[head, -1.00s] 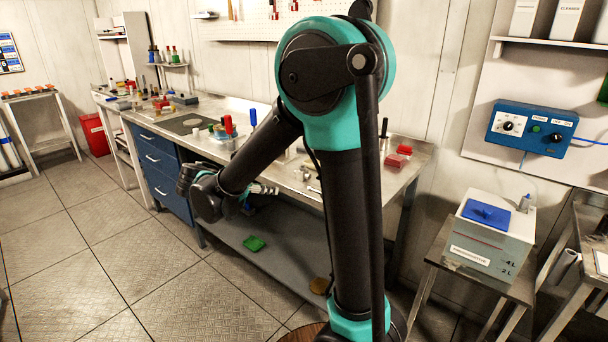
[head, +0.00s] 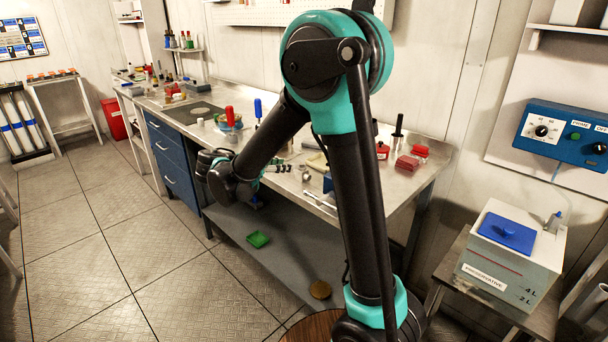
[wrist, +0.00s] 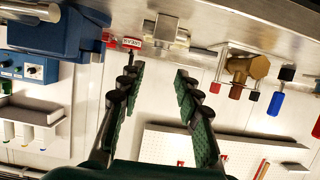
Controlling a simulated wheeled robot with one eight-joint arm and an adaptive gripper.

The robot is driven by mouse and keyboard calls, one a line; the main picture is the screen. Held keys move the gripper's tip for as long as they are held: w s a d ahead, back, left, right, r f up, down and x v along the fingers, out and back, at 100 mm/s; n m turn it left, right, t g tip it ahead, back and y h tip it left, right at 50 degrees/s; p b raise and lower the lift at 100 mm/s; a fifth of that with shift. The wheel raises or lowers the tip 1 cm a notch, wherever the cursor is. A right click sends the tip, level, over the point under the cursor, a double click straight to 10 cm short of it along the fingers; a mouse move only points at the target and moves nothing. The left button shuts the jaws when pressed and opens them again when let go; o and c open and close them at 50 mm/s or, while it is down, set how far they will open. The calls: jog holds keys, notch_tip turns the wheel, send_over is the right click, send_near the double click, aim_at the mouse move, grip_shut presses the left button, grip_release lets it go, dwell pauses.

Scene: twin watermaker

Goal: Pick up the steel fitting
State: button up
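The steel fitting (wrist: 165,32) is a silvery, branched metal piece on the bench, at the top of the wrist view. My gripper (wrist: 157,72) is open and empty, with its two green-padded fingers apart. The fitting lies beyond the fingertips, roughly in line with the gap between them, and nothing touches it. In the head view my gripper (head: 279,168) is at the front edge of the bench.
A brass fitting (wrist: 246,72) lies right of the steel one in the wrist view. Blue equipment (wrist: 55,30) is at left. The metal workbench (head: 408,184) also carries red boxes (head: 407,165) and tools. A preservative tank (head: 507,262) stands at right.

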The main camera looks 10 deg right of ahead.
aim_at(302, 174)
jog(key=x, duration=1.3)
jog(key=shift+w+d+f, duration=0.15)
jog(key=shift+w+d, duration=0.05)
grip_shut()
